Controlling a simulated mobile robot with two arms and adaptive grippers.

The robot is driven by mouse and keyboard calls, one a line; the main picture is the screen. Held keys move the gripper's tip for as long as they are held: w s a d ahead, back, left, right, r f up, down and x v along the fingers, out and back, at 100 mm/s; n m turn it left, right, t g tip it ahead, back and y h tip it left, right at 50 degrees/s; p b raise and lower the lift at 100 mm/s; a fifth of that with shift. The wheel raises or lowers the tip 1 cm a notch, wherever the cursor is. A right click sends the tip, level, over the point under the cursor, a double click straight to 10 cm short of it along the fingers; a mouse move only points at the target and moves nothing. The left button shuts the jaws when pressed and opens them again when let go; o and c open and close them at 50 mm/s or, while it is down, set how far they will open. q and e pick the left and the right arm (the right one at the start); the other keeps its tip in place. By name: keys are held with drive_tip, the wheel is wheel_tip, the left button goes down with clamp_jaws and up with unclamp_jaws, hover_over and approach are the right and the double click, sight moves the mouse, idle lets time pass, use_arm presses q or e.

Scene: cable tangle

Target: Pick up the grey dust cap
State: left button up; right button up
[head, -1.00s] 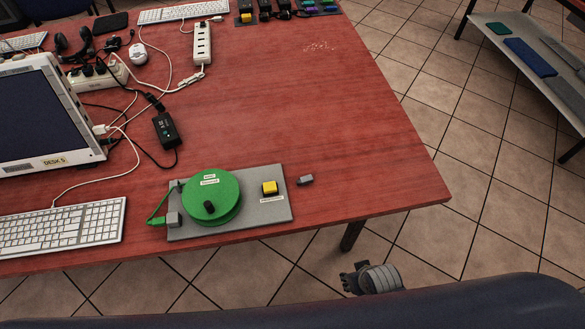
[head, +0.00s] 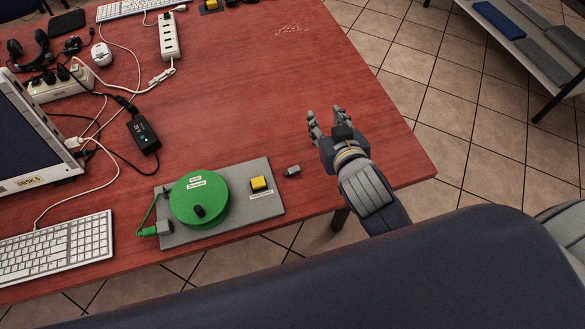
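The grey dust cap (head: 293,171) is a small grey block lying on the red table (head: 250,110), just right of a grey board. My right gripper (head: 327,118) is above the table's right part, up and to the right of the cap and apart from it. Its fingers are spread and nothing shows between them. My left gripper is not in view.
The grey board (head: 240,183) carries a green reel (head: 215,201) and a yellow button (head: 260,183). A white keyboard (head: 60,248), a monitor (head: 30,150), a black adapter (head: 142,133) and tangled cables lie left. The table's middle right is clear.

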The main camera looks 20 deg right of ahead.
drive_tip(key=w+a+r+n+t+y, duration=0.25)
drive_tip(key=a+r+t+y, duration=0.2)
drive_tip(key=a+r, duration=0.4)
drive_tip(key=w+a+r+n+t+y, duration=0.2)
drive_tip(key=a+r+n+t+y, duration=0.25)
drive_tip(key=r, duration=0.75)
drive_tip(key=s+a+n+g+y, duration=0.5)
drive_tip(key=a+n+g+y, duration=0.1)
drive_tip(key=a+n+g, duration=0.2)
drive_tip(key=s+a+n+g+y, duration=0.4)
drive_tip(key=a+n+g+y, duration=0.3)
drive_tip(key=g, duration=0.2)
drive_tip(key=m+g+h, duration=0.2)
drive_tip(key=g+h, duration=0.3)
drive_tip(key=h, duration=1.6)
hover_over(297, 168)
drive_tip(key=f, duration=2.7)
drive_tip(key=shift+w+f, duration=0.2)
drive_tip(key=f+p, duration=0.1)
drive_tip(key=f, duration=0.4)
drive_tip(key=shift+s+f+p, duration=0.2)
drive_tip(key=shift+f+p, duration=0.05)
drive_tip(key=shift+p, duration=0.15)
drive_tip(key=shift+f, duration=0.3)
drive_tip(key=c, duration=0.8)
